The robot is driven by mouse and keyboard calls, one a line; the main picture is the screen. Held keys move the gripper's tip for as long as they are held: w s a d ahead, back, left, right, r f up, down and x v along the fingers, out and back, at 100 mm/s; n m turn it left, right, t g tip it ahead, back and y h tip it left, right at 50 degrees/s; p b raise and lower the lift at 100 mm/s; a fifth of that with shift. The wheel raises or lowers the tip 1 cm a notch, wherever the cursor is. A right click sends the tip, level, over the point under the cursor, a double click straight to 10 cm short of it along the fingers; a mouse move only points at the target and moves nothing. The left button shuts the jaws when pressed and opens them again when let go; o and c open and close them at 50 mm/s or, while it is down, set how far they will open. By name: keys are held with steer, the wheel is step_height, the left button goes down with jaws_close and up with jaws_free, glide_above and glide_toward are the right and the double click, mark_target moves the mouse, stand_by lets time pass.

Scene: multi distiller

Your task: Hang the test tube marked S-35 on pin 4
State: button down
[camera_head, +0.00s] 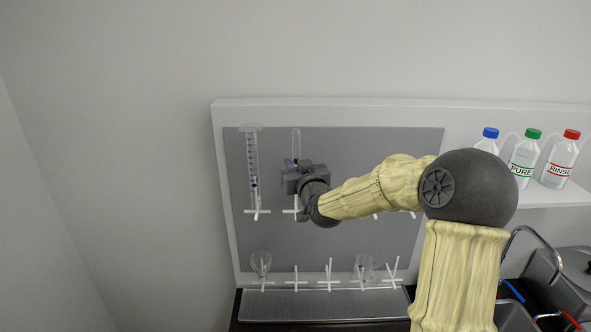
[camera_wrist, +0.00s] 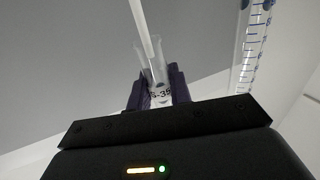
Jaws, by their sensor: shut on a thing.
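The test tube (camera_head: 296,137) shows in the head view as a clear rounded end above my gripper (camera_head: 291,166), in front of the grey pegboard. In the wrist view the tube (camera_wrist: 152,72) carries the marking S-35, partly cut off, and my gripper (camera_wrist: 158,88) is shut on it with a dark finger on each side. A white pin (camera_wrist: 145,25) overlaps the tube's open mouth; whether it is inside cannot be told for sure. In the head view the base of a white pin (camera_head: 293,211) shows just below my gripper. Pin numbers are not readable.
A graduated cylinder (camera_head: 252,170) hangs on the pin to the left; it also shows in the wrist view (camera_wrist: 250,50). The grey pegboard (camera_head: 270,235) has lower pins holding glassware (camera_head: 261,262) (camera_head: 364,266). My arm hides some upper pins. Bottles (camera_head: 525,158) stand on a shelf at right.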

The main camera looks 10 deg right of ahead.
mark_target(298, 156)
steer(key=shift+r+p, duration=0.75)
steer(key=shift+r, duration=1)
steer(key=shift+s+f, duration=0.1)
